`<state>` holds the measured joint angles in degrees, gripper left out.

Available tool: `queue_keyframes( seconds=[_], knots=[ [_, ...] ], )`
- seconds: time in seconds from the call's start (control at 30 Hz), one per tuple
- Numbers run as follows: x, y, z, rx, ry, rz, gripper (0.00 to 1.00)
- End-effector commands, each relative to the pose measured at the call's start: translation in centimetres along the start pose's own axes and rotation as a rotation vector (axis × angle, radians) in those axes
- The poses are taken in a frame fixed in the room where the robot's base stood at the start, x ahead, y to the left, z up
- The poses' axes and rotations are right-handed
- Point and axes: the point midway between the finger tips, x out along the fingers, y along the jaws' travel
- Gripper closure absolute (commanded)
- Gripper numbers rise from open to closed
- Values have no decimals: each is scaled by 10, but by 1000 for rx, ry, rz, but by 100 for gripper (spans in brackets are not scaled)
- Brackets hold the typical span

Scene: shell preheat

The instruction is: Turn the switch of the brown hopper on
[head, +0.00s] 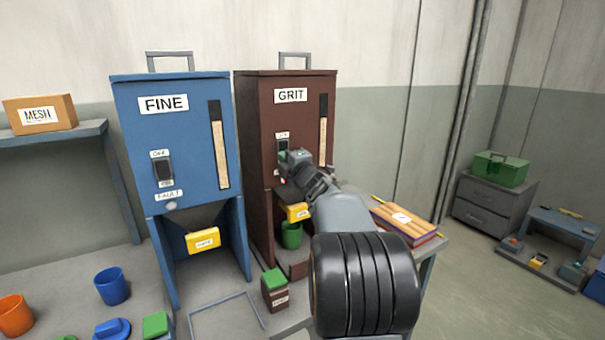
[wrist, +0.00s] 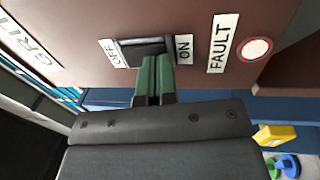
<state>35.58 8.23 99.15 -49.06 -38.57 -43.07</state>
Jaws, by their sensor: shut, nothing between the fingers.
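The brown hopper (head: 255,120), labelled GRIT, stands right of the blue one. Its brown front fills the top of the wrist view (wrist: 285,15). Its dark rocker switch (wrist: 143,46) sits between an OFF label (wrist: 110,52) and an ON label (wrist: 184,49). My gripper (wrist: 154,62) is shut, its green fingertips together in front of the switch, over its lower edge in the picture. I cannot tell whether they touch it or which way the rocker is set.
Beside the switch is a FAULT label (wrist: 223,43) with a pale, red-ringed lamp (wrist: 256,48). The blue FINE hopper (head: 185,130) stands close on the left. A yellow tag (head: 297,212) and green cup (head: 291,235) are below. A small brown box (head: 275,294) stands in front.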

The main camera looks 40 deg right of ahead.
Motion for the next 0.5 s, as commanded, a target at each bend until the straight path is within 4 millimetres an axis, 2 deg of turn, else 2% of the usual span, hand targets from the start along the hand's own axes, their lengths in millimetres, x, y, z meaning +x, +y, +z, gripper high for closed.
queue_keyframes(
  seconds=[0.2, 0.5],
  knots=[
    [-41, 0, 5, -4, -15, 2, 100],
    [-94, 0, -4, -1, 2, 0, 100]
  ],
)
